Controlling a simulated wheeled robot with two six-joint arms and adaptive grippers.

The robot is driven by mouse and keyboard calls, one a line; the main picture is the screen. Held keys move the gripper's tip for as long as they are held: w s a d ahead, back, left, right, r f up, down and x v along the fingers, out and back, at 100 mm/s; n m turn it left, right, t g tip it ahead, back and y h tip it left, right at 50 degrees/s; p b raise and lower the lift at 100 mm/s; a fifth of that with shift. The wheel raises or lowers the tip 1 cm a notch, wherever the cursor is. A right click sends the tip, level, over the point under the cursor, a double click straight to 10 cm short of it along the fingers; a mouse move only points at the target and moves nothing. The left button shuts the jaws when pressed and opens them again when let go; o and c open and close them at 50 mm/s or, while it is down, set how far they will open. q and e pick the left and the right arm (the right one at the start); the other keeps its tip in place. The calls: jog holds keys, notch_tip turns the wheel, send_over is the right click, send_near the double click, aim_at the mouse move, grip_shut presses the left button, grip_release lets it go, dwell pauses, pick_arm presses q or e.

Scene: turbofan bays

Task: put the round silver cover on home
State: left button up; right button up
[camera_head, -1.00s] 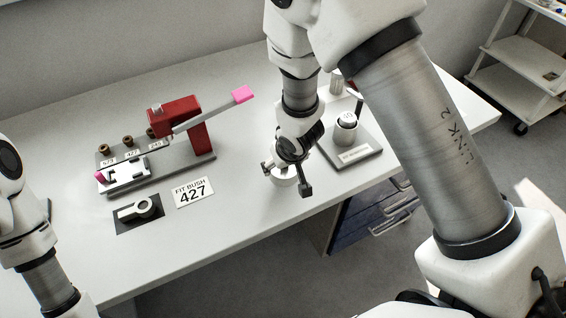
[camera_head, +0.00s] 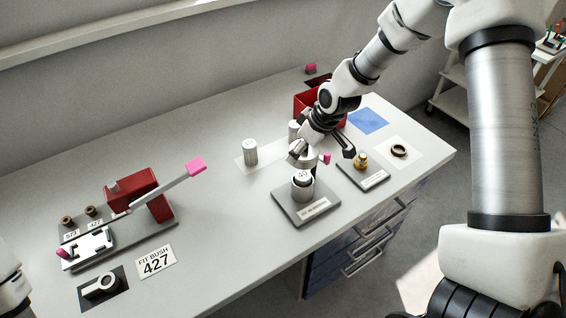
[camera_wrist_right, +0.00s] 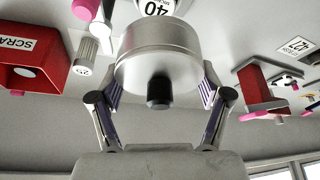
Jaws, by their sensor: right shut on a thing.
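The round silver cover (camera_wrist_right: 158,58), with a black knob, is held between the fingers of my right gripper (camera_wrist_right: 160,88) in the right wrist view. In the head view my right gripper (camera_head: 322,150) is just behind and above the grey stand (camera_head: 288,208). The cover (camera_head: 309,158) is partly hidden there by the fingers. A silver cylinder (camera_head: 302,190) with a dark ring and a round-topped label stands upright on the stand. The cover looks apart from it, but the exact gap cannot be told. My left gripper is outside the view.
A red bin (camera_head: 304,102) stands behind my right gripper. A silver knurled cylinder (camera_head: 250,152) stands to the left. A small plate with a brass part (camera_head: 361,160) and a dark ring (camera_head: 399,150) lie right. A red lever press (camera_head: 135,190) is far left. The table's front middle is clear.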

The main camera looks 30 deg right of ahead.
jog(key=shift+d+r, duration=0.1)
jog(key=shift+d, duration=0.25)
jog(key=shift+s+a+f+b, duration=0.1)
jog(key=shift+f+b, duration=0.15)
jog(key=shift+b, duration=0.15)
jog(key=b, duration=0.4)
send_over(301, 174)
notch_tip(301, 174, down, 4)
jog(key=shift+f, duration=0.6)
jog(key=shift+a+r, duration=0.1)
jog(key=shift+f, duration=0.2)
jog(key=shift+f, duration=0.25)
